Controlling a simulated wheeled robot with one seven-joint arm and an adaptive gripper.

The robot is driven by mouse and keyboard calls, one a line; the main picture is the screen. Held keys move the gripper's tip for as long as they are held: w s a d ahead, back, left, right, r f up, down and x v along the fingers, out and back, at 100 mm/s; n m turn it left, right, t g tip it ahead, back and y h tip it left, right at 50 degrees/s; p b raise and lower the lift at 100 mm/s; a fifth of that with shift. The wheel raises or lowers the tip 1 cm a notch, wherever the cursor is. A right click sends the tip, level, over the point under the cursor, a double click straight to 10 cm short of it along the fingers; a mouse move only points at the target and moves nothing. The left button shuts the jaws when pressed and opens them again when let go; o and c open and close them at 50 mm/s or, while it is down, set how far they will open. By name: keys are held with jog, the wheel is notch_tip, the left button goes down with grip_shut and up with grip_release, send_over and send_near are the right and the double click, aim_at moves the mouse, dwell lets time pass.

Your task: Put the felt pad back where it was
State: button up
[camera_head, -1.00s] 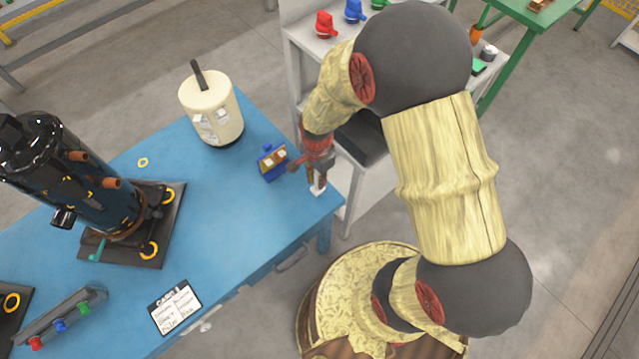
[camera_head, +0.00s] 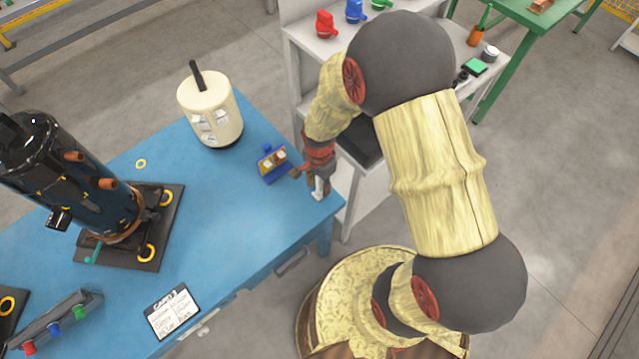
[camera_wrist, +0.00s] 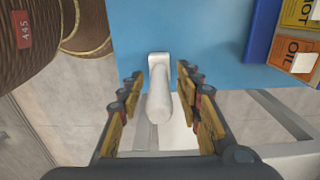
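My gripper (camera_head: 318,184) is over the near right corner of the blue table. In the wrist view my gripper (camera_wrist: 160,82) is open, its fingers on either side of a white piece with a rounded body and a small square end (camera_wrist: 160,92). Gaps show between the piece and both fingers. The white piece also shows below my gripper in the head view (camera_head: 319,188). I cannot tell whether it is the felt pad. A flat green pad in a dark frame (camera_head: 474,67) lies on the white side table; it might be the felt pad.
A blue holder with HOT and OIL tags (camera_head: 273,163) stands just left of my gripper. A cream tank (camera_head: 210,108) and a dark compressor (camera_head: 75,175) stand on the blue table (camera_head: 205,260). A sign card (camera_head: 173,310) lies near its front edge. The table's middle is mostly clear.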

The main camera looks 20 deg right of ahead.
jog(key=shift+r, duration=0.1)
notch_tip(320, 180, up, 12)
jog(key=p, duration=0.3)
jog(key=shift+f, duration=0.25)
notch_tip(320, 180, up, 18)
jog(key=s+n+t, duration=0.3)
jog(key=n, duration=0.3)
jog(key=s+r+n+t, duration=0.2)
jog(key=s+r+n, duration=0.6)
jog(key=s+r, duration=0.3)
jog(key=shift+r+t+p, duration=0.3)
jog(key=shift+r, duration=0.05)
